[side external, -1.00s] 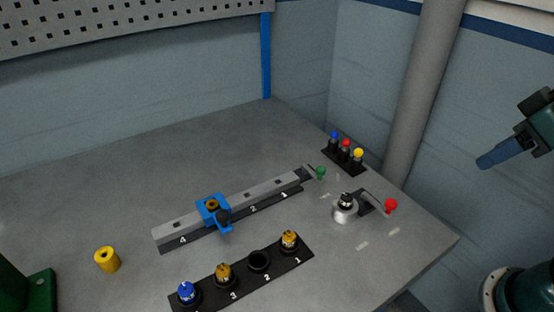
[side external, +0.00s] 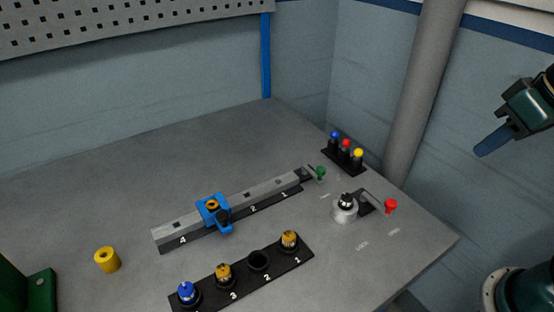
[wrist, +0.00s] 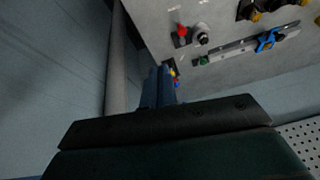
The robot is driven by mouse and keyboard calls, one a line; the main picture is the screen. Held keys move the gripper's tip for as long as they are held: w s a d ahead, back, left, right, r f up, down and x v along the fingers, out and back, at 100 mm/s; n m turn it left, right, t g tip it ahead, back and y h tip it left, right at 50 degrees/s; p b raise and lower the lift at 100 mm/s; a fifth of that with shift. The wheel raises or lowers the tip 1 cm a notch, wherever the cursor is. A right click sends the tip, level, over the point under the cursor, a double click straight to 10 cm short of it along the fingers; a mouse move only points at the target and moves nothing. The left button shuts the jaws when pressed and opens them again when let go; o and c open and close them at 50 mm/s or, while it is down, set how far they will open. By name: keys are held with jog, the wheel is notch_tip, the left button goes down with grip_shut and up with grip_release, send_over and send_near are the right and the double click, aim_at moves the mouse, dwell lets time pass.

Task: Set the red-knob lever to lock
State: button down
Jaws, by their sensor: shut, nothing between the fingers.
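The red knob (side external: 390,205) sits at the end of a grey lever arm beside a round metal hub (side external: 345,209) at the table's right side. The lever points right from the hub, and the knob is nearer the right-hand floor label than the LOCK label (side external: 362,246). The red knob also shows in the wrist view (wrist: 182,31). My gripper (side external: 479,152) is in the air beyond the table's right edge, apart from the lever, its blue fingers together and empty. The fingers (wrist: 160,72) point toward the table in the wrist view.
A green-knobbed lever (side external: 320,173) is at the rail's end (side external: 270,192). A rack of blue, red and yellow pegs (side external: 344,152) stands behind the red-knob lever. A grey pipe (side external: 423,100) rises by the wall. A numbered pulley tray (side external: 245,283) lies in front.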

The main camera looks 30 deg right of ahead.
jog(key=w+d+f+m+g+y, duration=0.1)
jog(key=w+f+m+g, duration=0.1)
jog(key=w+m, duration=0.3)
jog(key=w+d+f+m+g+y, duration=0.1)
jog(key=w+f+m+g, duration=0.2)
jog(key=w+m, duration=0.3)
jog(key=shift+w+d+f+g, duration=0.25)
jog(key=shift+w+g, duration=0.25)
jog(key=shift+w, duration=0.95)
jog(key=x, duration=1)
jog(key=shift+s+a+r, duration=0.1)
jog(key=shift+s+a+f, duration=0.1)
jog(key=shift+s+a, duration=0.1)
jog(key=shift+a, duration=0.25)
jog(key=shift+s+a+f, duration=0.1)
jog(key=shift+s+a, duration=0.15)
jog(key=shift+a, duration=0.25)
jog(key=shift+s+a+f, duration=0.15)
jog(key=shift+s+a, duration=0.3)
jog(key=shift+a, duration=0.35)
